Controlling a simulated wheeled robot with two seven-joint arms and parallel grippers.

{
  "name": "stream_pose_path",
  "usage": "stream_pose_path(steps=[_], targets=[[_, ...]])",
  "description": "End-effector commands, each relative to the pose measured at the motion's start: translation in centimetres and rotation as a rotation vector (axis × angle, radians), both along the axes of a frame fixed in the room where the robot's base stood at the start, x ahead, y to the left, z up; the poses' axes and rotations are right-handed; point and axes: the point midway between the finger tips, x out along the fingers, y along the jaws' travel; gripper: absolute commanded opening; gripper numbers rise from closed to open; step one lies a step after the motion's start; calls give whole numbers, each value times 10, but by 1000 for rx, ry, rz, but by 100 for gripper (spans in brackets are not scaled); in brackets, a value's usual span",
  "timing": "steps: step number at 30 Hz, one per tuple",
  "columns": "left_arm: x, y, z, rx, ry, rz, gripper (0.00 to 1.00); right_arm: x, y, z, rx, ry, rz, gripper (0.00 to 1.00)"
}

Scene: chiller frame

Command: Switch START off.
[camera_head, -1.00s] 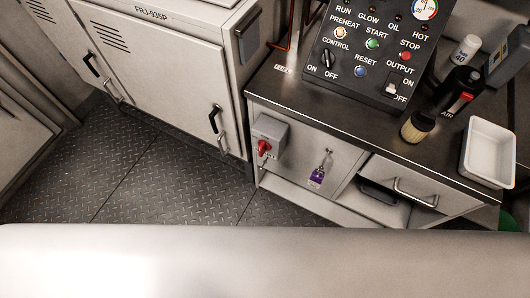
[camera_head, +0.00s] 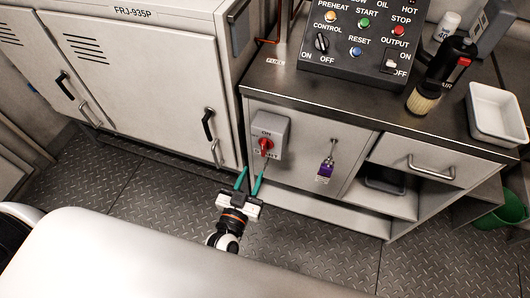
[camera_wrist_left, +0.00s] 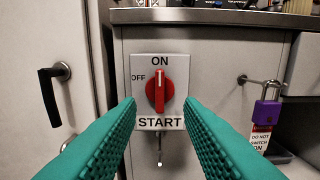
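The START switch is a red rotary knob (camera_head: 265,144) on a light grey box (camera_head: 279,127) on the cabinet front. In the left wrist view the red knob (camera_wrist_left: 160,91) stands upright, in line with ON above and START below. OFF is printed at its upper left. My left gripper (camera_head: 251,179) has teal fingers and is open and empty, in front of and below the switch in the head view. In the left wrist view its fingers flank the switch plate (camera_wrist_left: 141,66), with the knob between them in the picture and apart from it. My right gripper is not in view.
A purple padlock (camera_head: 326,170) with a tag hangs right of the switch. A cabinet door with a black handle (camera_head: 208,125) is on the left. The steel worktop edge (camera_head: 330,113) juts above. A control panel (camera_head: 362,45) stands on top. The floor in front is clear.

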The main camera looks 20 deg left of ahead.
Motion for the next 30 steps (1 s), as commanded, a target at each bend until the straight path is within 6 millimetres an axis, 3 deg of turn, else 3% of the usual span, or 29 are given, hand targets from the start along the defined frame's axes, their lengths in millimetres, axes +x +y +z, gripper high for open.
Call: stream_pose_path(steps=[6, 13, 26, 30], targets=[[47, -2, 1, 1, -3, -1, 34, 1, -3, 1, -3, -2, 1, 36], [81, -3, 0, 2, 0, -1, 34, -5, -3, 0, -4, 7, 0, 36], [92, -3, -1, 1, 3, -2, 34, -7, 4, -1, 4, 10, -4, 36], [92, -3, -1, 1, 2, -2, 14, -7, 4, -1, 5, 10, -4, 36]])
